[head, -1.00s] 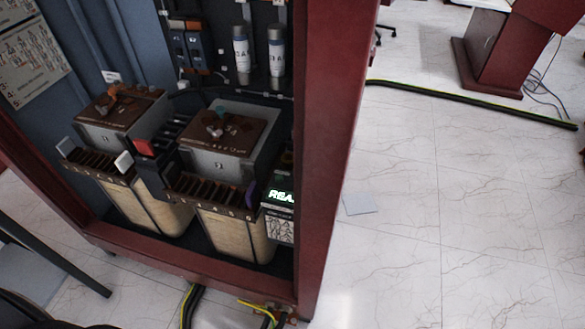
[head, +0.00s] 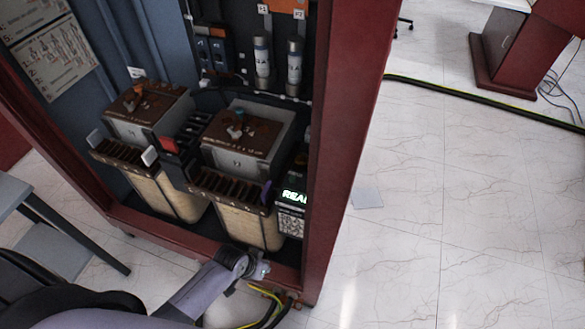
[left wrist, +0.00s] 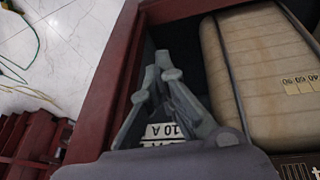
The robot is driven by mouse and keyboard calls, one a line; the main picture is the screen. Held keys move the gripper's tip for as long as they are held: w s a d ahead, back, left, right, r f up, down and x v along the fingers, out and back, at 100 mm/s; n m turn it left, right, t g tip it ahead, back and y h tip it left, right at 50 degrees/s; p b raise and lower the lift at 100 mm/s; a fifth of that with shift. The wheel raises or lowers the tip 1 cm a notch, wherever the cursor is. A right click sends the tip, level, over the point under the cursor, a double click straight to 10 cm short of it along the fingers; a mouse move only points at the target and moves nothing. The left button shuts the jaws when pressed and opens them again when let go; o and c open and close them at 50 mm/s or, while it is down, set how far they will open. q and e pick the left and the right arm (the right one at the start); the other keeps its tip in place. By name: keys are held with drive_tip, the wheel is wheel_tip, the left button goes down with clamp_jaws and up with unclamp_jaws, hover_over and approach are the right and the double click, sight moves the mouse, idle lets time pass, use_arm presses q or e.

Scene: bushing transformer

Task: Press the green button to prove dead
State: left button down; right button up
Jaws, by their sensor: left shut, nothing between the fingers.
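A small device with a lit green display reading "REA…" (head: 294,196) sits at the right inside edge of the open cabinet in the head view. The cabinet's red post cuts off its right side. I cannot make out a green button clearly on or near it. My left gripper (head: 262,270) is low in front of the cabinet's bottom sill, below the device and apart from it. My right gripper is not in view.
The red cabinet frame (head: 345,130) borders the opening on the right. Two transformers (head: 243,145) with terminal strips stand inside. Yellow-green cables (head: 268,296) lie on the floor by the sill. A grey table (head: 12,190) stands left. The floor at right is mostly clear.

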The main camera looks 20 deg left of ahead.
sight(291, 176)
use_arm(q)
drive_tip(key=w+d+r+h+p, duration=0.1)
drive_tip(key=w+r, duration=0.4)
drive_tip(key=r, duration=0.2)
drive_tip(key=w+d+r+t+h+p, duration=0.1)
drive_tip(key=w+r, duration=0.4)
drive_tip(key=r, duration=0.3)
drive_tip(key=w+d+r+h+p, duration=0.1)
drive_tip(key=w+r+p, duration=0.1)
drive_tip(key=w+r, duration=0.3)
drive_tip(key=shift+w+d+r+m+h, duration=0.2)
drive_tip(key=shift+r, duration=0.55)
drive_tip(key=shift+w+d+r+m+h, duration=0.15)
drive_tip(key=shift+r+m+h, duration=0.05)
drive_tip(key=shift+r, duration=0.5)
drive_tip(key=w+a+r+n+t+h, duration=0.1)
drive_tip(key=w+a+r, duration=0.1)
drive_tip(key=w+r, duration=0.5)
drive_tip(key=shift+w+a+r+p, duration=0.15)
drive_tip(key=shift+a+r+p, duration=0.1)
drive_tip(key=shift+a+p, duration=0.1)
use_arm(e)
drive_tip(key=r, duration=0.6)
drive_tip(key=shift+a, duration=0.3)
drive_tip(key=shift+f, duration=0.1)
